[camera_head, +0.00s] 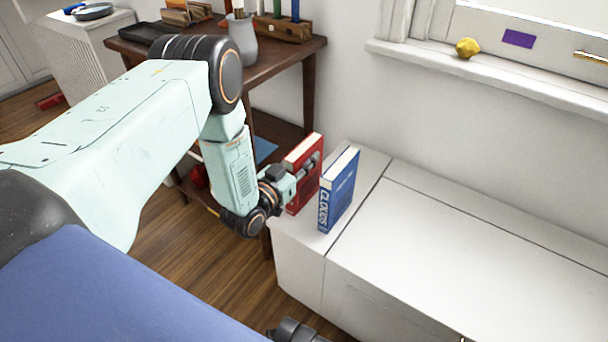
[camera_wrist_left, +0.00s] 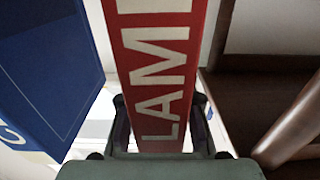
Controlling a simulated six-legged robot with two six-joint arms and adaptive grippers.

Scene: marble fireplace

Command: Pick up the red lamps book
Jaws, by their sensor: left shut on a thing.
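The red lamps book (camera_head: 304,152) stands upright at the left end of the white cabinet top. My left gripper (camera_head: 308,168) is at the book and shut on it. In the left wrist view the red spine (camera_wrist_left: 155,60) with white letters reading "LAM" fills the middle, between the two fingers (camera_wrist_left: 160,125). Part of the book is hidden behind my gripper in the head view. I cannot tell whether the book's bottom touches the cabinet.
A blue book (camera_head: 338,190) stands upright just right of the red one, with a small gap. The white cabinet (camera_head: 460,240) is clear to the right. A dark wooden table (camera_head: 285,60) with a grey vase (camera_head: 242,40) stands behind on the left. A window sill (camera_head: 500,75) runs above.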

